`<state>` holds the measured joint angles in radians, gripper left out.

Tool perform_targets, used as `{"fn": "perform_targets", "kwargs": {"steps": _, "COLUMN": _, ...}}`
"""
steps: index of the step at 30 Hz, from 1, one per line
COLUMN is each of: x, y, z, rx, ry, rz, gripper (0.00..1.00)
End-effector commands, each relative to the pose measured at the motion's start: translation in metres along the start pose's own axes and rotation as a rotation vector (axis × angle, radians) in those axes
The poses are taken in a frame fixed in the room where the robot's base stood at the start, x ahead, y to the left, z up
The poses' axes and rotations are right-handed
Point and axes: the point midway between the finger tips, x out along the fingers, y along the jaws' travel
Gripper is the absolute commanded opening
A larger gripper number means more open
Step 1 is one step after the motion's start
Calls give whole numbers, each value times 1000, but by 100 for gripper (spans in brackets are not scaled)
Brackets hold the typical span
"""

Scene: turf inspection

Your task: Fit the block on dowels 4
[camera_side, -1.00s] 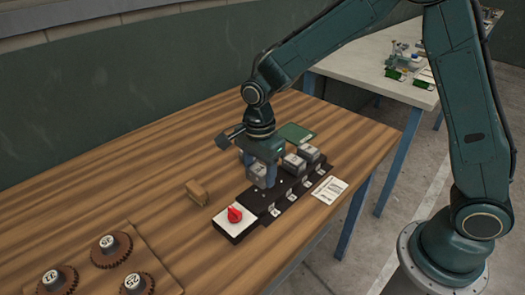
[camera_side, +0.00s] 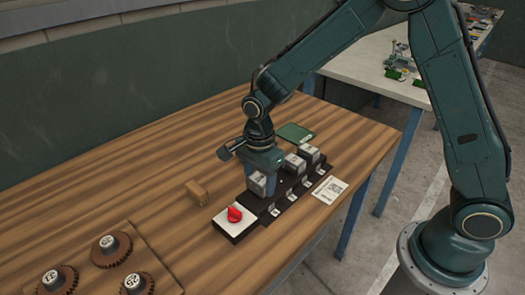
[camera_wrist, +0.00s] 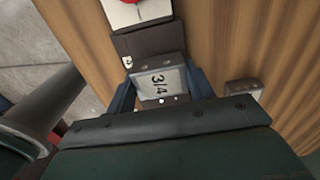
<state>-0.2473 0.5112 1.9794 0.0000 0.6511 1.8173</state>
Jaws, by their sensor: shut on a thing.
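A grey block (camera_side: 257,185) is held between the jaws of my gripper (camera_side: 263,184). In the wrist view the same block (camera_wrist: 158,83) shows the marking 3/4 between the two blue fingers of my gripper (camera_wrist: 160,92). The block is over the near part of a dark base strip (camera_side: 268,205), close to its red-knob end. I cannot tell whether its underside touches the strip. A small pale dowel tip (camera_side: 281,181) shows on the strip beside my gripper. The dowels under the block are hidden.
Two other grey blocks (camera_side: 295,163) (camera_side: 309,153) sit farther along the strip. A red knob (camera_side: 235,214) on a white plate is at its near end. A tan block (camera_side: 196,192) lies left. Gears (camera_side: 111,248) stand front left. A paper label (camera_side: 330,190) lies right.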

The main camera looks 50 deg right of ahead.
Motion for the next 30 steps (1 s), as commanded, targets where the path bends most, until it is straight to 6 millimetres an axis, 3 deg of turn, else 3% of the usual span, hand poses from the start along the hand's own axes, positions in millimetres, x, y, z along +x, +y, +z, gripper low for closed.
{"fn": "perform_targets", "kwargs": {"steps": 30, "x": 13, "y": 0, "z": 0, "rx": 0, "ry": 0, "rz": 0, "gripper": 30}}
